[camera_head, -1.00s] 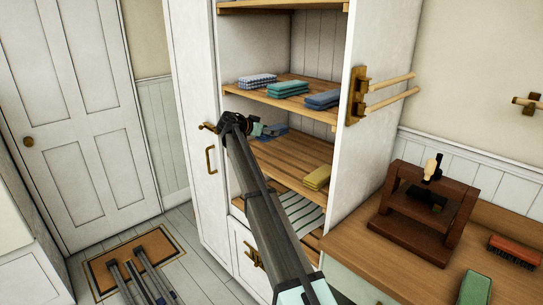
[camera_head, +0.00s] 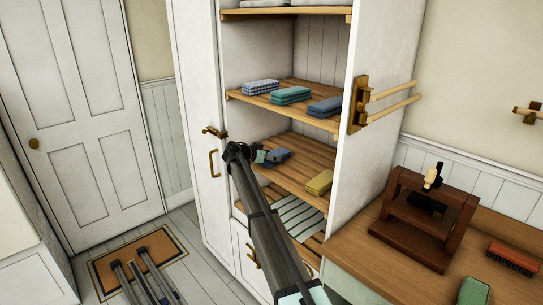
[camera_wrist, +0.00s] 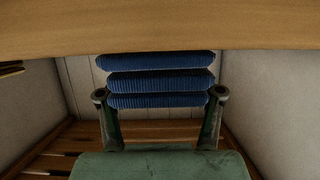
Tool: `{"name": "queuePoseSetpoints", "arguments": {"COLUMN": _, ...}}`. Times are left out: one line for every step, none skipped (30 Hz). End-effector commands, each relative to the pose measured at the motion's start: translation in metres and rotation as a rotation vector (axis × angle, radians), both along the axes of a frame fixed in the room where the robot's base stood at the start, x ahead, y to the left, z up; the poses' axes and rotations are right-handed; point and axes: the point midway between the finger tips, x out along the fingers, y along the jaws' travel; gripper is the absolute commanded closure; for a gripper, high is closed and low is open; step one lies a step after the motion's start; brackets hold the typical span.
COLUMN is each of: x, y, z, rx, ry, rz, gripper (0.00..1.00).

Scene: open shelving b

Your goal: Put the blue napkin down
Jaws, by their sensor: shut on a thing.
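The blue napkin (camera_head: 278,155) is a folded cloth with ribbed edges, held between the fingers of my gripper (camera_head: 260,156). In the head view it is at the left part of the middle shelf (camera_head: 300,163). The wrist view shows the folded layers of the blue napkin (camera_wrist: 160,83) between the two fingertips of my gripper (camera_wrist: 160,95). I cannot tell whether its underside touches the shelf board. My arm hides part of the shelf's left front.
A yellow napkin (camera_head: 319,182) lies at the right of the middle shelf. The shelf above holds a checked napkin (camera_head: 261,87), a teal napkin (camera_head: 290,95) and another blue napkin (camera_head: 325,106). A slatted shelf (camera_head: 300,216) is below. The middle shelf is clear between the napkins.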

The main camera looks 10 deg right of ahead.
Motion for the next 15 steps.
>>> {"name": "queuePoseSetpoints", "arguments": {"x": 0.0, "y": 0.0, "z": 0.0001, "rx": 0.0, "ry": 0.0, "rz": 0.0, "gripper": 0.78}}
{"name": "queuePoseSetpoints", "arguments": {"x": 0.0, "y": 0.0, "z": 0.0001, "rx": 0.0, "ry": 0.0, "rz": 0.0, "gripper": 0.78}}
{"name": "queuePoseSetpoints", "arguments": {"x": 0.0, "y": 0.0, "z": -0.0004, "rx": 0.0, "ry": 0.0, "rz": 0.0, "gripper": 0.78}}
{"name": "queuePoseSetpoints", "arguments": {"x": 0.0, "y": 0.0, "z": -0.0012, "rx": 0.0, "ry": 0.0, "rz": 0.0, "gripper": 0.78}}
{"name": "queuePoseSetpoints", "arguments": {"x": 0.0, "y": 0.0, "z": -0.0022, "rx": 0.0, "ry": 0.0, "rz": 0.0, "gripper": 0.78}}
{"name": "queuePoseSetpoints", "arguments": {"x": 0.0, "y": 0.0, "z": -0.0014, "rx": 0.0, "ry": 0.0, "rz": 0.0, "gripper": 0.24}}
{"name": "queuePoseSetpoints", "arguments": {"x": 0.0, "y": 0.0, "z": -0.0012, "rx": 0.001, "ry": 0.001, "rz": 0.0, "gripper": 0.13}}
{"name": "queuePoseSetpoints", "arguments": {"x": 0.0, "y": 0.0, "z": -0.0011, "rx": 0.001, "ry": 0.001, "rz": 0.0, "gripper": 0.09}}
{"name": "queuePoseSetpoints", "arguments": {"x": 0.0, "y": 0.0, "z": -0.0011, "rx": 0.001, "ry": 0.001, "rz": 0.0, "gripper": 0.09}}
{"name": "queuePoseSetpoints", "arguments": {"x": 0.0, "y": 0.0, "z": -0.0011, "rx": 0.0, "ry": 0.001, "rz": 0.0, "gripper": 0.09}}
{"name": "queuePoseSetpoints", "arguments": {"x": 0.0, "y": 0.0, "z": -0.0011, "rx": 0.001, "ry": 0.001, "rz": 0.0, "gripper": 0.09}}
{"name": "queuePoseSetpoints", "arguments": {"x": 0.0, "y": 0.0, "z": -0.001, "rx": 0.0, "ry": 0.001, "rz": 0.0, "gripper": 0.09}}
{"name": "queuePoseSetpoints", "arguments": {"x": 0.0, "y": 0.0, "z": -0.001, "rx": 0.0, "ry": 0.001, "rz": 0.0, "gripper": 0.09}}
{"name": "queuePoseSetpoints", "arguments": {"x": 0.0, "y": 0.0, "z": -0.001, "rx": 0.0, "ry": 0.001, "rz": 0.0, "gripper": 0.09}}
{"name": "queuePoseSetpoints", "arguments": {"x": 0.0, "y": 0.0, "z": -0.0011, "rx": 0.0, "ry": 0.001, "rz": 0.0, "gripper": 0.09}}
